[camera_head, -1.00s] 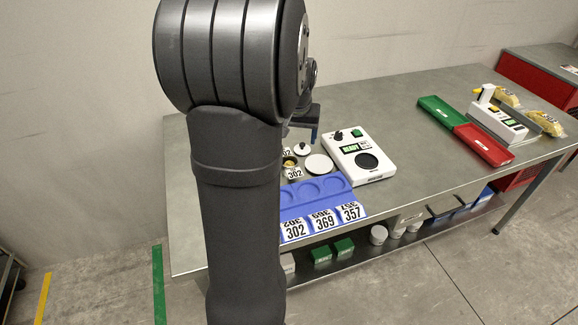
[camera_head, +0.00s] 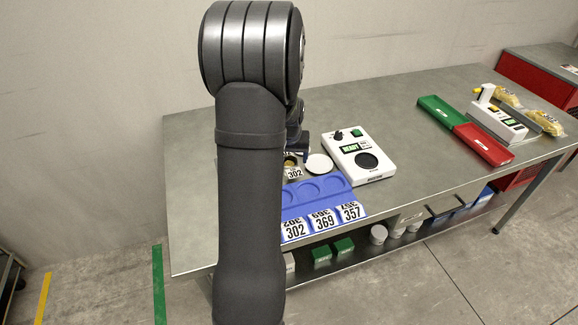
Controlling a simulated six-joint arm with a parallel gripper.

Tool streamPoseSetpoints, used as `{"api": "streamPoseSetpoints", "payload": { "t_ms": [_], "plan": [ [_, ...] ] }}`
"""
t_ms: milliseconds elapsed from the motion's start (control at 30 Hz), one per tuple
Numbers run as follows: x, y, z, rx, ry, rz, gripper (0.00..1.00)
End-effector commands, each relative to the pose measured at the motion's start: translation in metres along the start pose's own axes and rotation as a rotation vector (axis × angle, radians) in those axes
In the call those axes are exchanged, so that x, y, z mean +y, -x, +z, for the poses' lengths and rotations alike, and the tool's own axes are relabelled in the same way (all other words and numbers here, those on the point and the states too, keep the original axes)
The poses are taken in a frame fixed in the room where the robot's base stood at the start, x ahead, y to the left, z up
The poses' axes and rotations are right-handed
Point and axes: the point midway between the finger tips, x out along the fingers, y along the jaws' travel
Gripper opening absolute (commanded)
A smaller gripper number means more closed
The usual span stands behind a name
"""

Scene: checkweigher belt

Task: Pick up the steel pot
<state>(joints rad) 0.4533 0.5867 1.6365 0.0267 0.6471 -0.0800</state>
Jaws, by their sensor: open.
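A small open steel pot (camera_head: 290,163) with yellowish contents stands on the table, just behind a tag marked 302 (camera_head: 294,173). My arm hides its left part. My gripper (camera_head: 300,154) is low over the table, right at the pot's back edge in the picture. The fingers are small and partly hidden by my wrist; they look open, and nothing shows between them. I cannot tell whether they touch the pot.
A white disc (camera_head: 319,164) lies right of the pot. A white device with a READY display (camera_head: 359,157) stands further right. A blue tray (camera_head: 318,190) with round recesses and tags 302, 369 and 357 lies in front. Green (camera_head: 440,112) and red (camera_head: 483,146) bins are far right.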

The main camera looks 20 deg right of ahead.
Motion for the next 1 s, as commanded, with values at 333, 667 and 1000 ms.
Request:
{"api": "streamPoseSetpoints", "payload": {
  "t_ms": [333, 667, 1000],
  "plan": [
    [-0.003, -0.044, 0.000, -0.003, 0.000, 0.000, 0.75],
    [-0.003, -0.050, -0.001, -0.001, 0.000, 0.000, 0.75],
    [-0.003, -0.050, -0.001, 0.000, 0.000, 0.000, 0.25]
  ]
}}
